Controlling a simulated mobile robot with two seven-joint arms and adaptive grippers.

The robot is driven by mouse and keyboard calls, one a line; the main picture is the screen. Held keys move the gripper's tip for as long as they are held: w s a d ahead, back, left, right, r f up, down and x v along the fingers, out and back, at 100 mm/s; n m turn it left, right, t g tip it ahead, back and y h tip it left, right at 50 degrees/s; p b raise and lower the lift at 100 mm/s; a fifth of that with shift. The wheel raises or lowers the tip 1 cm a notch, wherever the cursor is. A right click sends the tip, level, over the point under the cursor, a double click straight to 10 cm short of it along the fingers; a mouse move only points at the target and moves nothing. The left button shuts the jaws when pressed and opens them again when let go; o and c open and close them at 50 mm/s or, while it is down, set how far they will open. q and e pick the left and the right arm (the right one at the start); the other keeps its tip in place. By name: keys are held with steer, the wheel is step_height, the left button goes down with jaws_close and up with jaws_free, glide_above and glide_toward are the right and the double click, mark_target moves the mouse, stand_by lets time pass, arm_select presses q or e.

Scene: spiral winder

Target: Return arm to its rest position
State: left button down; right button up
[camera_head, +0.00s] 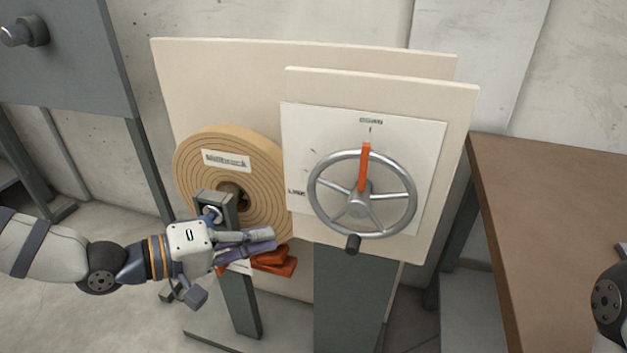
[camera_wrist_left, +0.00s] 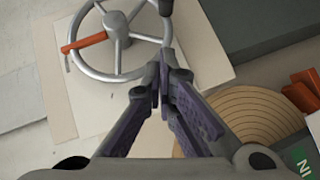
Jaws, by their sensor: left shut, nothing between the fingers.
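My left gripper (camera_head: 262,241) is shut and empty. It is in front of the lower part of the spiral roll, left of and below the handwheel. Its closed fingers (camera_wrist_left: 165,85) also show in the left wrist view, with the wheel beyond their tips. The metal handwheel (camera_head: 400,197) has a red pointer (camera_head: 364,168) pointing up and a dark knob (camera_head: 353,244) at its bottom. The wheel also shows in the left wrist view (camera_wrist_left: 92,63). At the right edge of the head view only a part of my right arm shows; its gripper is out of view.
The tan spiral roll (camera_head: 262,160) is mounted on a cream board (camera_head: 230,75). Red parts (camera_head: 275,265) lie just below my left gripper. A brown table (camera_head: 560,200) stands at the right. A grey panel (camera_head: 60,60) on legs stands at the left.

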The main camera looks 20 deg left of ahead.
arm_select(q)
steer(key=s+d+f+m+g+y+p, duration=0.1)
steer(key=s+d+f+g+y, duration=0.2)
steer(key=s+f, duration=0.5)
steer(key=s+d+f+g+y+p, duration=0.1)
steer(key=s+d+f+g, duration=0.25)
steer(key=s+f, duration=0.4)
steer(key=s+a+f+m+g+y, duration=0.2)
steer(key=s+a+g+y, duration=0.1)
steer(key=s, duration=0.7)
steer(key=s+a+f+m+g+y, duration=0.2)
steer(key=s+a, duration=0.4)
steer(key=s, duration=0.5)
steer(key=shift+s+a+f+m+g+y+p, duration=0.15)
steer(key=shift+s+f+m+g+y+p, duration=0.25)
steer(key=shift+g+y, duration=0.5)
arm_select(e)
steer(key=shift+t, duration=0.6)
steer(key=w+r, duration=0.3)
arm_select(q)
steer(key=shift+w+f, duration=0.1)
